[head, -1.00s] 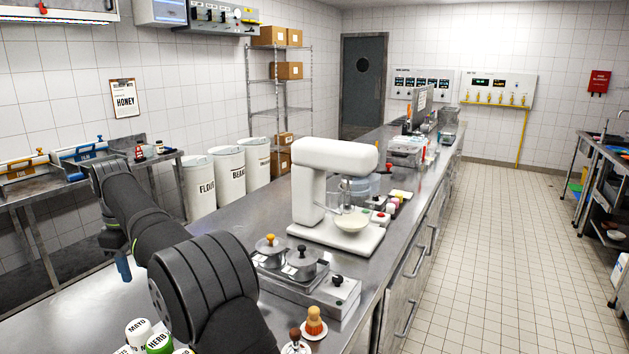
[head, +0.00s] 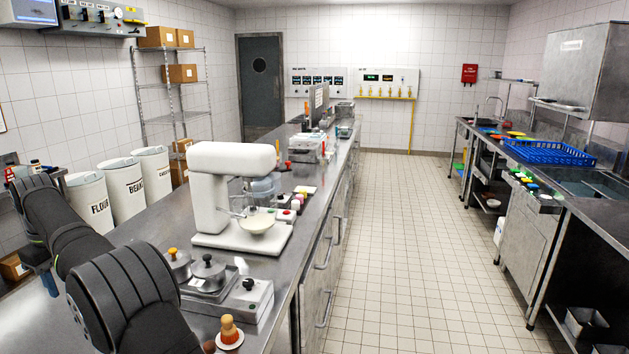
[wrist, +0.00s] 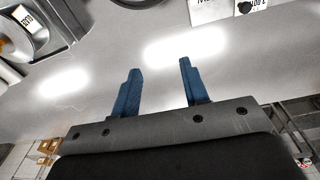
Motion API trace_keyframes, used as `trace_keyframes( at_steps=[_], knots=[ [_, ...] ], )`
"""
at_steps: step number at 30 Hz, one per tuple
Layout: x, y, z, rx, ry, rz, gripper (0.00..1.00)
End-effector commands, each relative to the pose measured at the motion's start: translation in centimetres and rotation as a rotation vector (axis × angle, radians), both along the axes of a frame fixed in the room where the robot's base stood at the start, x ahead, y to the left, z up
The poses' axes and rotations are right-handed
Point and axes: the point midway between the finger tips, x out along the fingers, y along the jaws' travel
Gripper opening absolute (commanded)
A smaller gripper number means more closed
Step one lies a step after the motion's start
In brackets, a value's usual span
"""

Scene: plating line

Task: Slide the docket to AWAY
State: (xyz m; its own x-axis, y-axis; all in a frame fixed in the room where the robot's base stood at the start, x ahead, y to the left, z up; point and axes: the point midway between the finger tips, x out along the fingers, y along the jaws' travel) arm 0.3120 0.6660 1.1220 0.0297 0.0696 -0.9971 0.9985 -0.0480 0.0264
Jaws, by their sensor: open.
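I cannot make out the docket or a place marked AWAY in either view. My gripper (wrist: 159,66) is open in the wrist view, its two blue fingers apart with nothing between them, above a bare grey metal surface. In the head view a small blue part of my gripper (head: 48,283) shows at the lower left, partly hidden behind my dark arm.
White bins (head: 124,186) stand to the left. The tiled aisle (head: 400,240) is clear. A blue rack (head: 549,152) sits on the right counter.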

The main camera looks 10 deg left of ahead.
Motion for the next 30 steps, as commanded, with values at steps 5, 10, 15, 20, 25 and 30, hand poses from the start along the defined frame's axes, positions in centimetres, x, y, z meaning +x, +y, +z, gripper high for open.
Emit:
trace_keyframes(
  at_steps=[5, 10, 15, 20, 25, 30],
  knots=[
    [0.0, 0.0, 0.0, 0.000, 0.000, 0.001, 0.14],
    [0.0, 0.0, 0.0, 0.000, 0.000, 0.002, 0.00],
    [0.1, -0.6, -0.9, 0.000, 0.060, -0.016, 0.00],
    [0.3, -2.8, -3.2, 0.020, 0.290, -0.091, 0.00],
    [0.4, -5.3, -4.7, 0.075, 0.599, -0.210, 0.00],
    [0.7, -6.9, -4.5, 0.141, 0.829, -0.311, 0.00]
  ],
)
